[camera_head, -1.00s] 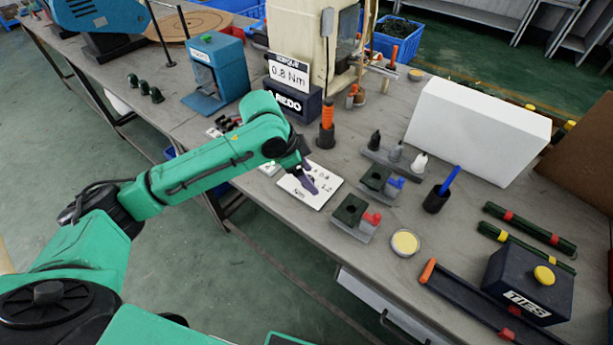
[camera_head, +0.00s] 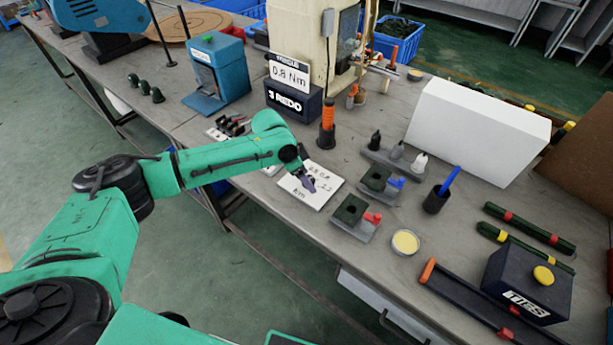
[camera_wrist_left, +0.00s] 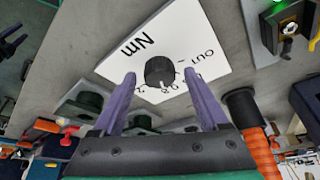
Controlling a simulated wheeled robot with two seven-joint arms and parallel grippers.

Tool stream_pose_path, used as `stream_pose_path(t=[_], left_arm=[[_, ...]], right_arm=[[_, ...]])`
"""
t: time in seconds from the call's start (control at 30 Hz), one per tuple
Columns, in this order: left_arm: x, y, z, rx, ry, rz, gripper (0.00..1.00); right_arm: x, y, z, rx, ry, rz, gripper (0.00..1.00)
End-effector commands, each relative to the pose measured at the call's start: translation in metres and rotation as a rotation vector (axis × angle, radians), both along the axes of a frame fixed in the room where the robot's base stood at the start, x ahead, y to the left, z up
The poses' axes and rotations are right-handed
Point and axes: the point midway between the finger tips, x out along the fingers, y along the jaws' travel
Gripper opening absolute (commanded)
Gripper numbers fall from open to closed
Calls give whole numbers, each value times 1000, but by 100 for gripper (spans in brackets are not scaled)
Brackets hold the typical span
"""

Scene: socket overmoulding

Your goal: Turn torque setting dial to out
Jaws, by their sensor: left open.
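The torque setting dial (camera_wrist_left: 160,71) is a black round knob with a white pointer mark on a white plate (camera_wrist_left: 122,52) lettered "Nm" and "OUT". In the wrist view its pointer faces the gripper side, toward the small numbers, away from "OUT" at the right. The plate (camera_head: 325,192) lies near the table's front edge in the head view; my arm hides the dial there. My left gripper (camera_head: 307,184) is over the plate. In the wrist view its purple fingers (camera_wrist_left: 160,76) are open, one on each side of the dial; contact cannot be told. My right gripper is not in view.
A sign reading "0.8 Nm" (camera_head: 289,74) stands on a dark box behind the plate. An orange-handled screwdriver (camera_head: 328,115) stands upright nearby. Dark green blocks on grey bases (camera_head: 350,208) sit right of the plate. A white box (camera_head: 475,130) stands farther right.

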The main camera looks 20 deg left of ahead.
Motion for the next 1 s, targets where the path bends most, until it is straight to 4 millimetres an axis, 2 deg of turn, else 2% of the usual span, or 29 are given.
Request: stream_pose_path(t=[0.23,0.43,0.77,1.0], left_arm=[[0,-1,-2,0,0,-1,76],[0,-1,-1,0,0,-1,0],[-1,-1,0,-1,3,27,0],[-1,-2,3,0,3,140,0]], right_arm=[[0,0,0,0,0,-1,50],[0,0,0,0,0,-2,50],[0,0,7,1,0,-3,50],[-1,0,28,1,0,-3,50]])
